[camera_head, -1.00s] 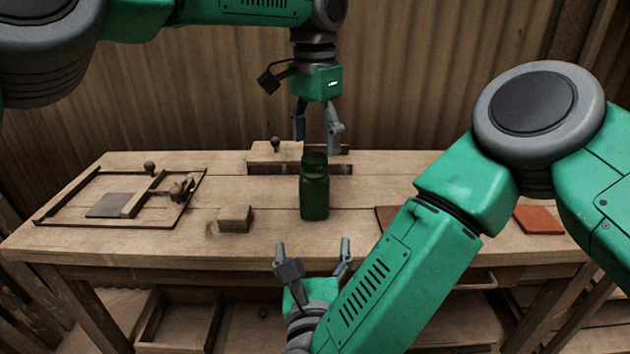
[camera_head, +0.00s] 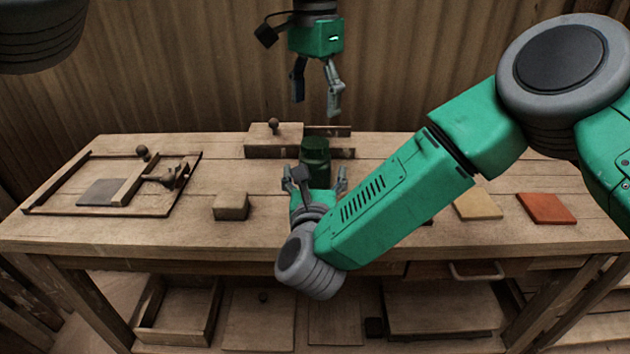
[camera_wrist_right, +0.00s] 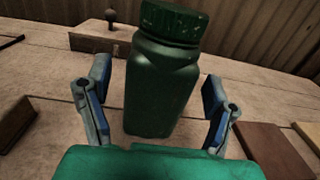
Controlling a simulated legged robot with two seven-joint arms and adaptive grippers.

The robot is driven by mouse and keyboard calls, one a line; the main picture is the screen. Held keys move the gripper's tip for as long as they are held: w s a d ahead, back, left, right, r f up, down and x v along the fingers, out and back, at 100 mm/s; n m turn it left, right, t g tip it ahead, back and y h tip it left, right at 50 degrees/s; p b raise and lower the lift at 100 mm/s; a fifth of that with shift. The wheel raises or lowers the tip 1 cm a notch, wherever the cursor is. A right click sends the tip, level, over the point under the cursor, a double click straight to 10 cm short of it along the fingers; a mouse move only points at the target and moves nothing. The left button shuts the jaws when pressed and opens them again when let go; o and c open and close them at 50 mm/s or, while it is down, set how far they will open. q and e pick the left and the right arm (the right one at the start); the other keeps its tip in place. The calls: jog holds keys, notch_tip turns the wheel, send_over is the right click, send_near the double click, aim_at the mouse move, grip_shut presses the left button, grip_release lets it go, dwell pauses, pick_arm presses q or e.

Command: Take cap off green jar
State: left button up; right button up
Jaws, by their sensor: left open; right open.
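The dark green jar (camera_head: 318,172) stands upright on the wooden table with its ribbed cap (camera_head: 315,144) on top. In the right wrist view the jar (camera_wrist_right: 160,95) and its cap (camera_wrist_right: 174,22) show large between the fingers. My right gripper (camera_head: 318,178) is open at the jar's near side, its fingers to either side of the jar's body. In the wrist view gaps show between the jar and both fingers. My left gripper (camera_head: 315,105) is open and empty, pointing down above the jar. The jar's lower part is hidden by my right gripper in the head view.
A wooden block with a knob (camera_head: 273,140) stands behind the jar. A small wooden block (camera_head: 231,206) lies left of it. A framed press (camera_head: 112,205) is at the left. A yellow tile (camera_head: 478,206) and an orange tile (camera_head: 546,208) lie at the right.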

jog(key=shift+w, duration=0.95)
